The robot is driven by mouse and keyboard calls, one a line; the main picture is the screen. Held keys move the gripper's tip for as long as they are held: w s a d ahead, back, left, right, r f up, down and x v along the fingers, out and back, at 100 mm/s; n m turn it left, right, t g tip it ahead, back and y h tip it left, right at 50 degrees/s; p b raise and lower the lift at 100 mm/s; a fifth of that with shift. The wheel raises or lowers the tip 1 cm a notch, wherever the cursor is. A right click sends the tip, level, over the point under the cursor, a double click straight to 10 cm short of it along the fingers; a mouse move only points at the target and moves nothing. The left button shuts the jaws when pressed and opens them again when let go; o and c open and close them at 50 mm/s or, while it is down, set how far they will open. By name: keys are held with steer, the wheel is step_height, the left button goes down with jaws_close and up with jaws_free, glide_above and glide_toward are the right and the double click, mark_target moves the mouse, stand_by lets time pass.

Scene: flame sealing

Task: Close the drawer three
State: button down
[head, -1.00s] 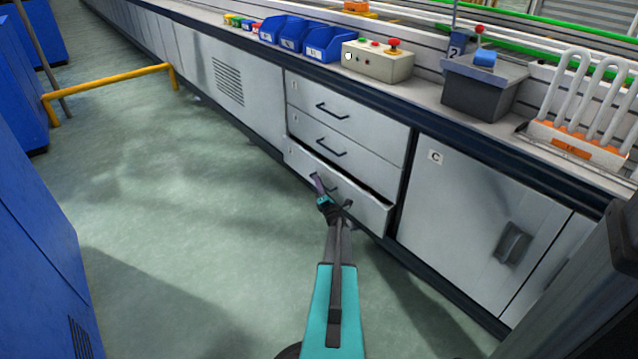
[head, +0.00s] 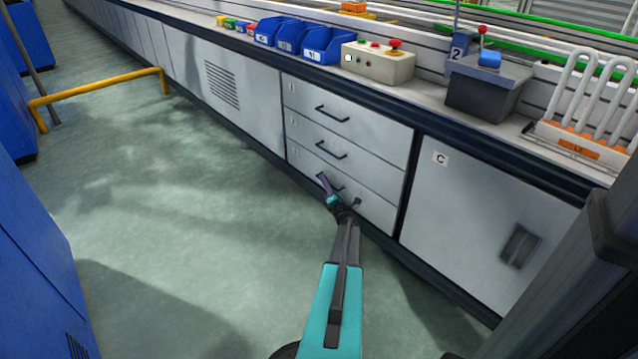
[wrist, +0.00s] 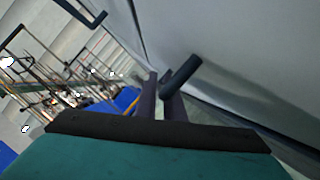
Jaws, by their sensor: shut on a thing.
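Drawer three, the bottom drawer (head: 372,209) of the grey bench's drawer stack, has its front level with the drawers above, with no open gap in the head view. My gripper (head: 326,182) is at its front, shut on the dark bar handle. The wrist view shows the handle (wrist: 181,76) at the purple fingers (wrist: 162,90); the exact contact is partly hidden. My arm covers part of the floor below the drawer.
The top drawer (head: 340,108) and middle drawer (head: 340,142) are shut. Cabinet door C (head: 470,215) is to the right, a vented panel (head: 235,95) to the left. A yellow rail (head: 100,88) stands on the left floor. The green floor (head: 180,220) is largely clear.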

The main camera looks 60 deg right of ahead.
steer(key=shift+s+d, duration=0.2)
steer(key=shift+d, duration=0.2)
steer(key=c, duration=2.2)
jaws_free()
steer(key=shift+o, duration=0.2)
steer(key=shift+a, duration=0.15)
steer(key=shift+s+a+f, duration=0.1)
steer(key=shift+s+a, duration=0.3)
steer(key=shift+s, duration=0.05)
steer(key=p+v, duration=0.3)
steer(key=v, duration=0.9)
steer(key=shift+a, duration=0.15)
steer(key=shift+s+f, duration=0.15)
